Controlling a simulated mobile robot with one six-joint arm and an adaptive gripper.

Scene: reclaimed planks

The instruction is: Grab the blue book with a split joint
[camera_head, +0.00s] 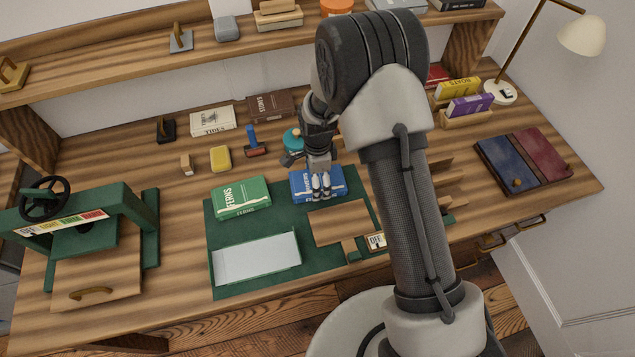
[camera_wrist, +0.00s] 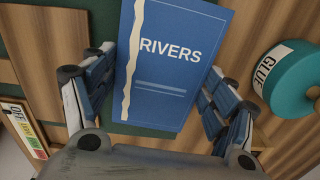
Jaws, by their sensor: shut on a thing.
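The blue book (camera_head: 307,187) lies flat on the green mat (camera_head: 237,275), right of the green book. In the wrist view the blue book (camera_wrist: 179,62) reads "RIVERS" and has a pale, jagged split running along one side of its cover. My gripper (camera_head: 321,190) reaches down onto it from above. In the wrist view my gripper (camera_wrist: 160,98) has a finger on each side of the book, shut on it. The far end of the book runs out of the wrist view. I cannot tell whether the book is lifted off the mat.
A wooden board (camera_head: 340,222) is close in front. A teal glue pot (camera_wrist: 295,80) stands near the gripper.

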